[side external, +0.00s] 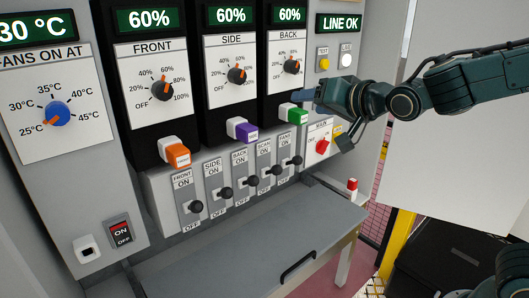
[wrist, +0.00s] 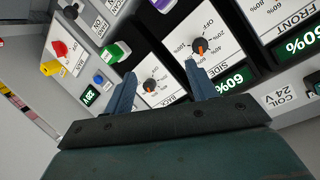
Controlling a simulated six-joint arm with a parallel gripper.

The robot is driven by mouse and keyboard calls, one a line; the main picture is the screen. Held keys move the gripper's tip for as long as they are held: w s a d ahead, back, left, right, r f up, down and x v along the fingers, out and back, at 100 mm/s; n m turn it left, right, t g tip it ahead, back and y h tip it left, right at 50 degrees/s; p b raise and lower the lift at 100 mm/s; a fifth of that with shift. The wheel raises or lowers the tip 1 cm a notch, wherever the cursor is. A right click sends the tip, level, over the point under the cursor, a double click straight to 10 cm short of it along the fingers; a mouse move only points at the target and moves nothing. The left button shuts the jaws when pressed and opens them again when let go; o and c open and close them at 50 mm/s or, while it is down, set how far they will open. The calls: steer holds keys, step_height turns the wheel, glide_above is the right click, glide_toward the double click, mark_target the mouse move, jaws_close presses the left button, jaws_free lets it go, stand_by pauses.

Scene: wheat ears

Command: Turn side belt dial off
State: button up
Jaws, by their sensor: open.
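The SIDE dial (side external: 237,75) is a black knob with an orange pointer on a white panel in the side external view. Its pointer is turned towards 60%, away from OFF, and the display above (side external: 231,16) reads 60%. The same dial (wrist: 199,46) shows in the wrist view, just beyond the tip of the right-hand finger. My gripper (wrist: 160,70) is open and empty, its blue fingers apart. In the side external view my gripper (side external: 322,112) is right of the SIDE dial, in front of the lower right of the BACK column. No finger visibly holds the dial.
The BACK dial (side external: 291,66) and FRONT dial (side external: 162,91) flank the SIDE dial. Orange (side external: 174,152), purple (side external: 241,129) and green (side external: 293,114) plugs stick out below. Several black levers (side external: 225,193) line the lower panel. A red MAIN switch (side external: 322,146) is near my gripper.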

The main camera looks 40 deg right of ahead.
mark_target(241, 78)
steer(key=w+a+r+m+t+y, duration=0.1)
steer(key=w+a+r+t, duration=0.1)
steer(key=w+a+t, duration=0.1)
steer(key=shift+w+a, duration=0.65)
steer(key=shift+w, duration=0.7)
steer(key=shift+w, duration=0.15)
steer(key=shift+w, duration=6.75)
steer(key=c, duration=1)
